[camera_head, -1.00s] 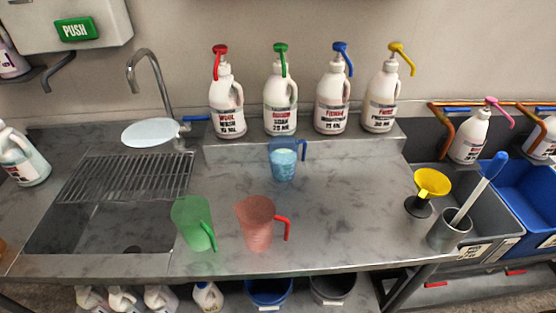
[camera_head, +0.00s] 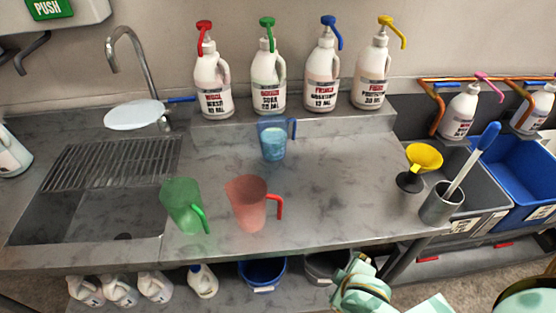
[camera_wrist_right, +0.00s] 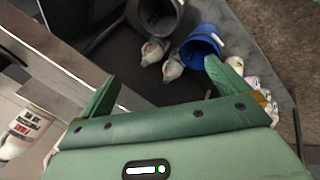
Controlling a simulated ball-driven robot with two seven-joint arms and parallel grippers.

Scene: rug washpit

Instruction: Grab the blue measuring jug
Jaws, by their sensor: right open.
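The blue measuring jug (camera_head: 272,145) stands upright on the steel counter, in front of the raised shelf, with its handle to the right. It looks see-through, with lighter blue in its lower part. A red jug (camera_head: 248,204) and a green jug (camera_head: 181,205) stand nearer the front edge. My right gripper (camera_head: 360,280) is low at the bottom of the head view, in front of the counter and well apart from the blue jug. In the right wrist view its two fingers (camera_wrist_right: 170,82) are spread and empty. The blue jug is not seen there. My left gripper is out of view.
Several pump bottles (camera_head: 268,82) line the raised shelf behind the blue jug. A sink (camera_head: 85,225) with a rack is at left. A yellow funnel (camera_head: 424,157) and a metal cup (camera_head: 440,205) stand at right. Buckets (camera_head: 262,272) and bottles are below.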

